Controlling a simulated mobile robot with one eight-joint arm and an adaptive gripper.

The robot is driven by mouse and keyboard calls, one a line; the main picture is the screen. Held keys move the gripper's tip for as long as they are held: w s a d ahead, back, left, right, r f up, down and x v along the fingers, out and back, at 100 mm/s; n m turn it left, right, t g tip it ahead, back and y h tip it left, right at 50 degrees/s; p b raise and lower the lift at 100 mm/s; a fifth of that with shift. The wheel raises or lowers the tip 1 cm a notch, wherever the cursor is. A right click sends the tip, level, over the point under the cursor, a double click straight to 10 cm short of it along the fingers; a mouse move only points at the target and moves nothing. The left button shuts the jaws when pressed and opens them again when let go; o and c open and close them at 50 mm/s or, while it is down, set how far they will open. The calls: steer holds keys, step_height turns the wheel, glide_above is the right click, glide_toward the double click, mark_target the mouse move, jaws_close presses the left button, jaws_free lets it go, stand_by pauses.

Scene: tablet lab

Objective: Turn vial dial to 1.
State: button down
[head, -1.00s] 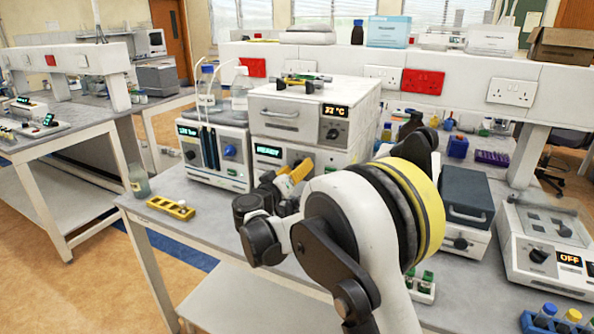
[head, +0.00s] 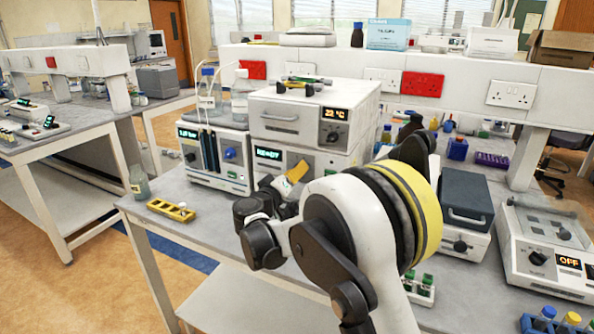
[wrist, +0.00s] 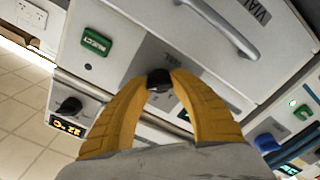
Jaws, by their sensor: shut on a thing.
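An upper unit (head: 283,103) showing 22 °C sits on top. A pump unit (head: 232,178) with a blue knob stands close on the left. A yellow rack (head: 171,210) lies at the bench's front left. A dark-lidded box (head: 466,197) stands right of my arm.

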steer(key=n, duration=0.5)
steer(key=shift+n+p, duration=0.3)
steer(key=shift+p, duration=0.05)
steer(key=n, duration=0.5)
steer(key=shift+p, duration=0.3)
steer(key=n, duration=0.5)
steer(key=shift+n, duration=0.4)
steer(key=n, duration=0.4)
steer(key=shift+n, duration=0.4)
steer(key=c, duration=1.1)
jaws_free()
